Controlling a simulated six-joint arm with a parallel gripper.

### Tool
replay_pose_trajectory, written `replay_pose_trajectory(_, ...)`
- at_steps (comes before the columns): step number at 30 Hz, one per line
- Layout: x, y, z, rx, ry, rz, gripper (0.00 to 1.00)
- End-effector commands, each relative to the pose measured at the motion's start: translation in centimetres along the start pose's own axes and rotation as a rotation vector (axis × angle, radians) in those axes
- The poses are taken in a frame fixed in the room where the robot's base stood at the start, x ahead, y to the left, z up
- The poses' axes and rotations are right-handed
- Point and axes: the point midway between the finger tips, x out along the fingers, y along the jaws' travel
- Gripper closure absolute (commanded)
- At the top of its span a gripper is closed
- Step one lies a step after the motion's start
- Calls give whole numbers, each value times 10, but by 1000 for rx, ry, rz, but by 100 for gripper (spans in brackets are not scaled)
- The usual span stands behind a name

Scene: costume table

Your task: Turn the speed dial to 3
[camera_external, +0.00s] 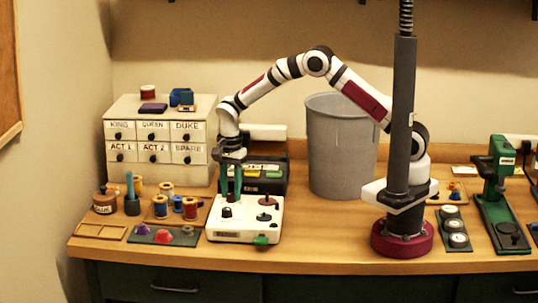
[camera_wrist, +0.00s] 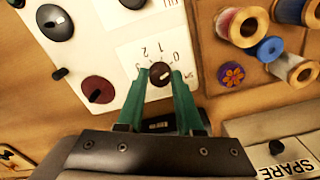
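The speed dial, a small dark round knob (camera_wrist: 160,74), sits on a white control box (camera_external: 225,235) on the table. It also shows in the external view (camera_external: 226,212). In the wrist view the figures 0, 1 and 2 are printed around the dial; a figure 3 is not clearly readable. The dial's pointer setting is too small to tell. My gripper (camera_external: 231,198) points down above the box with its two green fingers apart. In the wrist view the dial lies between the fingertips (camera_wrist: 160,80); I see no clear contact.
The box also has a dark red disc (camera_wrist: 97,90), a dark knob (camera_wrist: 55,22) and a green part (camera_external: 261,240). Thread spools (camera_external: 190,208) stand on a tray to the left. A labelled drawer cabinet (camera_external: 160,165) and a grey bin (camera_external: 340,150) stand behind.

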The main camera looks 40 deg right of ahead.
Motion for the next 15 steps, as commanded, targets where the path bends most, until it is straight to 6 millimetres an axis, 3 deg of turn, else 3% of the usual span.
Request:
replay_pose_trajectory(1, 0, 0, 0, 0, 0, 1, 85)
replay_pose_trajectory(4, 0, 0, 0, 1, 0, 1, 100)
replay_pose_trajectory(15, 0, 0, 0, -34, 0, 2, 100)
